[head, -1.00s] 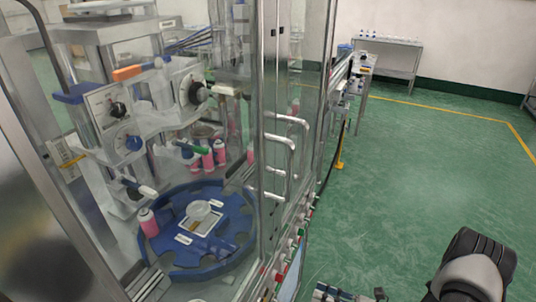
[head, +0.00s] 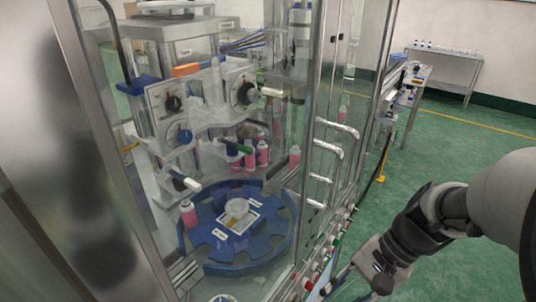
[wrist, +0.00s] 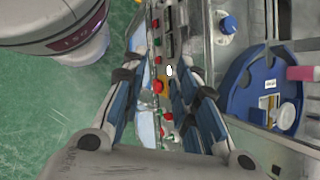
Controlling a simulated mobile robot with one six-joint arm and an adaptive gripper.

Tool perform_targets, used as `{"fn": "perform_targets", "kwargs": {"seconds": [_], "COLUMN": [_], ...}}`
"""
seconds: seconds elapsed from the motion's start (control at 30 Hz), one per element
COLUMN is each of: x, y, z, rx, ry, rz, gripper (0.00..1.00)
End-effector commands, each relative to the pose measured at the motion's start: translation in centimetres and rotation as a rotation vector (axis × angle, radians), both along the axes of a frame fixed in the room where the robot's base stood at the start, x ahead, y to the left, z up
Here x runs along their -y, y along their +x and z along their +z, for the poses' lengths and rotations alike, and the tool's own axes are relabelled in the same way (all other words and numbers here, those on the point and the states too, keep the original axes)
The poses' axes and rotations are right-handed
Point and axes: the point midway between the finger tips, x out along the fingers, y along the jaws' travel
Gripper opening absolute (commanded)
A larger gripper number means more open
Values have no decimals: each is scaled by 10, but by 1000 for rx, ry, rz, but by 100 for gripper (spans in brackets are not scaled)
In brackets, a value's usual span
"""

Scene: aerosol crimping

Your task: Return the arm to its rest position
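My arm (head: 447,208) reaches in from the right in the head view, outside the clear-walled crimping machine. My gripper (head: 348,280) is at its end, low in front of the machine's control panel. In the wrist view my gripper (wrist: 166,75) has its two fingers well apart, with nothing held between them. The panel (wrist: 166,50) with red and green buttons shows beyond and between the fingers. Whether a finger touches the panel cannot be told.
The machine holds a blue rotary table (head: 275,228) with a pink can (head: 188,213) at its rim; several more pink cans stand behind. White door handles (head: 328,148) stick out toward the aisle. Green floor (head: 480,135) is open at right, with a bench (head: 445,55) at the back.

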Motion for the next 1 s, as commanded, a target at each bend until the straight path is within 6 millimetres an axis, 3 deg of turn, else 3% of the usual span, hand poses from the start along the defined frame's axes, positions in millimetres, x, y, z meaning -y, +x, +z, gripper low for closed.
{"fn": "perform_targets", "kwargs": {"seconds": [0.3, 0.5, 0.7, 1.0], "x": [-2, 4, 7, 8], "y": [-43, -58, -63, -63], "z": [53, 77, 88, 89], "rx": [404, 627, 735, 745], "ry": [-361, -542, -629, -639], "rz": [436, 637, 725, 735], "gripper": [28, 28, 28, 28]}}
